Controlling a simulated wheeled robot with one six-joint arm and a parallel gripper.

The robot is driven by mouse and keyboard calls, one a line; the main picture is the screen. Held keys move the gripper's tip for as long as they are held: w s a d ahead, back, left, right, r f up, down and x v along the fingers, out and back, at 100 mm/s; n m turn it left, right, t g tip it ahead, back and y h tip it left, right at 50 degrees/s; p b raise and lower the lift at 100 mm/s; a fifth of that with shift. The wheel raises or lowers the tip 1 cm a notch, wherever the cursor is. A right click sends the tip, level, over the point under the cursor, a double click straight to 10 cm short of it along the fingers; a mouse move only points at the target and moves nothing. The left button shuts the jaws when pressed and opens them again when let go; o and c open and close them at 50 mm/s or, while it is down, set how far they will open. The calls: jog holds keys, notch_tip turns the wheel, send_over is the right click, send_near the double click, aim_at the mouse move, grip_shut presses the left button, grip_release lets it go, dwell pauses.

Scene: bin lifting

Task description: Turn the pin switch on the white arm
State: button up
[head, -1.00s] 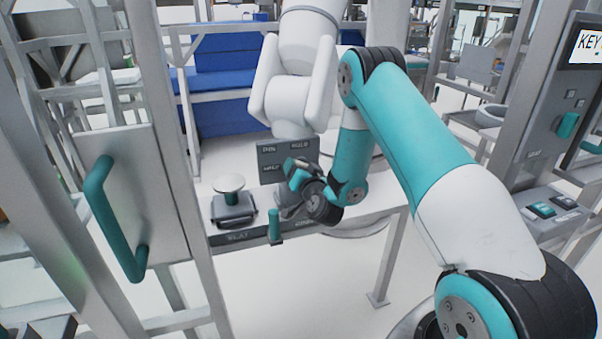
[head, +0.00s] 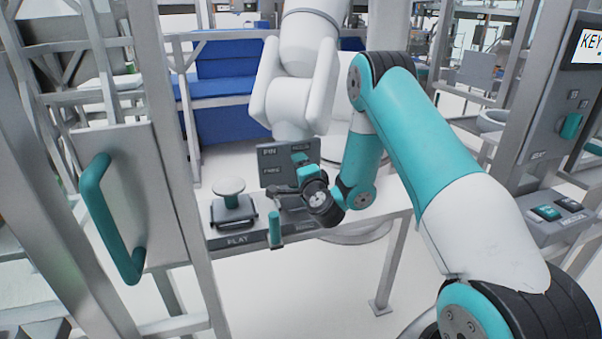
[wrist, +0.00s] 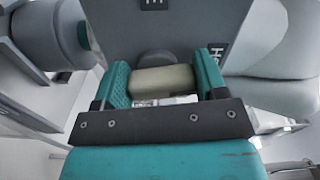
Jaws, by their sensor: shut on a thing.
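The pin switch (wrist: 160,82) shows in the wrist view as a pale, blocky grip in front of a dark round base on a grey panel. My gripper (wrist: 161,76) is closed on this grip, with one teal finger on each side. In the head view my gripper (head: 298,168) is at the front of the dark label panel (head: 270,164), at the foot of the white arm (head: 292,95). There the switch is mostly hidden by my gripper. The panel bears small words, one of them PIN; which one the switch points at is unclear.
A pale round knob on a dark base (head: 229,187) and an upright teal handle (head: 274,228) stand left of my gripper on the white bench. A grey door with a teal handle (head: 95,200) is at far left. A control console (head: 550,215) stands at right.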

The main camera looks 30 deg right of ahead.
jog(key=shift+m, duration=0.8)
jog(key=o, duration=0.9)
jog(key=shift+o, duration=0.2)
jog(key=shift+s, duration=0.1)
